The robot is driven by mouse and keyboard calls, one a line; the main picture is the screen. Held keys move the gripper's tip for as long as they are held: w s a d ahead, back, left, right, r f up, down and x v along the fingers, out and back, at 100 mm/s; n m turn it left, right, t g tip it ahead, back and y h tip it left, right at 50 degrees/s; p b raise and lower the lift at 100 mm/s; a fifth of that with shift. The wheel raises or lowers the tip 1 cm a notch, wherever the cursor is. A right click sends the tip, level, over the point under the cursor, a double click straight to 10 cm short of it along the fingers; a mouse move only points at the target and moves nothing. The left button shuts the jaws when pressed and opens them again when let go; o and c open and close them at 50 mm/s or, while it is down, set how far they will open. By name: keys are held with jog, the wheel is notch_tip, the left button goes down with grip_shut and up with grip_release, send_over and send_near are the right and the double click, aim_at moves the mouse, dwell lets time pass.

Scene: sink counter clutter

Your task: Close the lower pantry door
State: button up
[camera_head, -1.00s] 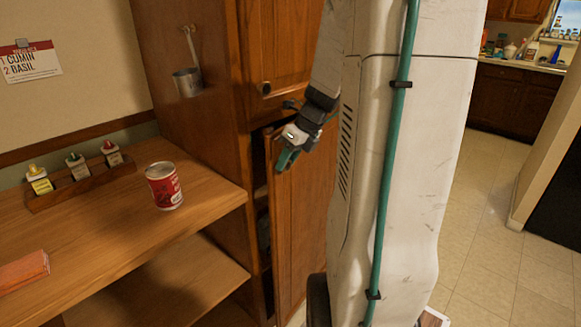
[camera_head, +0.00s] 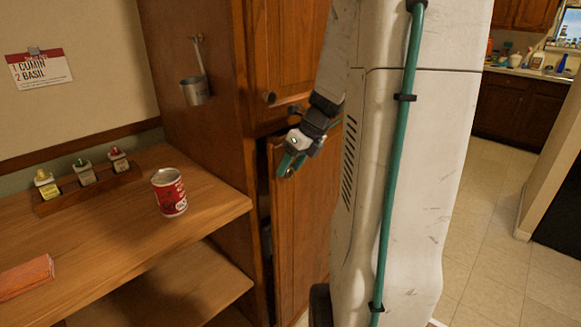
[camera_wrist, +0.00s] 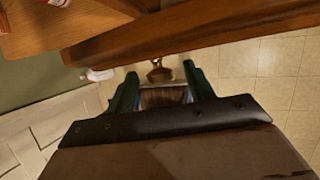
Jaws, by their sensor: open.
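The lower pantry door (camera_head: 302,232) is a brown wooden panel in the head view, below the upper pantry door (camera_head: 283,58) with its round knob. It stands slightly ajar, with a dark gap along its left edge. My gripper (camera_head: 287,170) is at the upper part of the lower door, near its top left edge. I cannot tell whether it touches the door. In the wrist view my gripper (camera_wrist: 160,88) has its two green fingers apart, with nothing clearly held between them. My white column hides the right part of the door.
A wooden counter (camera_head: 110,230) with a lower shelf stands left of the pantry. It holds a red can (camera_head: 170,193), a rack of small bottles (camera_head: 88,188) and a reddish block (camera_head: 24,277). A metal cup (camera_head: 195,90) hangs on the pantry side. Tiled floor (camera_head: 480,240) is clear at right.

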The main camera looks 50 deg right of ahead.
jog(key=v, duration=0.7)
